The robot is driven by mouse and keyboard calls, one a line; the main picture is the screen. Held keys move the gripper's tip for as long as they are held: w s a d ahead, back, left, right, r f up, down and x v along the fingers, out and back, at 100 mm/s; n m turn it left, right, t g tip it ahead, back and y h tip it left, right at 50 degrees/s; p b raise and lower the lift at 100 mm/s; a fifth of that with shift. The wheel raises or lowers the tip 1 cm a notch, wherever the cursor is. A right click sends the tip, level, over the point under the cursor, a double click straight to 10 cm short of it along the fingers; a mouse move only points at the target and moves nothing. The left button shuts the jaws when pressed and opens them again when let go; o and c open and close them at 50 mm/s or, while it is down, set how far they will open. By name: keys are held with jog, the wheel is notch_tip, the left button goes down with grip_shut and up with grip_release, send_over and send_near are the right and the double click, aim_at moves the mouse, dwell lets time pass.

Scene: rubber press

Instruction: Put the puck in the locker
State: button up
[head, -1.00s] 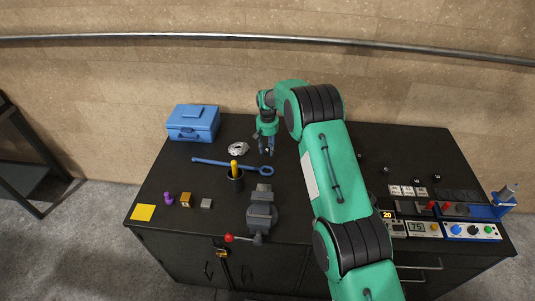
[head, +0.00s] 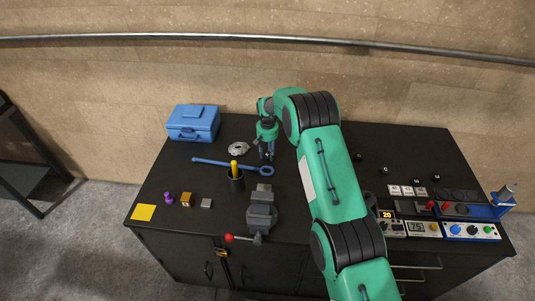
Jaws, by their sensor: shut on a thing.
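My gripper (head: 267,156) is low over the back middle of the black bench, just behind the ring end of a blue wrench. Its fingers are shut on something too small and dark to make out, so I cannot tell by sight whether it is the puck. A locker is not clearly identifiable. The bench front has dark cupboard doors (head: 190,258), and a brass padlock (head: 222,253) hangs at one of them.
Near the gripper are the blue wrench (head: 215,164), a silver part (head: 238,149), a black cup (head: 235,183) and a vise (head: 262,215). A blue toolbox (head: 193,124) stands back left. Small blocks (head: 187,199) lie front left. Control panels (head: 470,231) line the right front.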

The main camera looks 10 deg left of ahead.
aim_at(268, 155)
jog(key=shift+f, duration=0.1)
jog(key=o, duration=1.1)
jog(key=shift+r, duration=0.2)
notch_tip(268, 155, up, 12)
jog(key=shift+b, duration=0.4)
dwell(0.6)
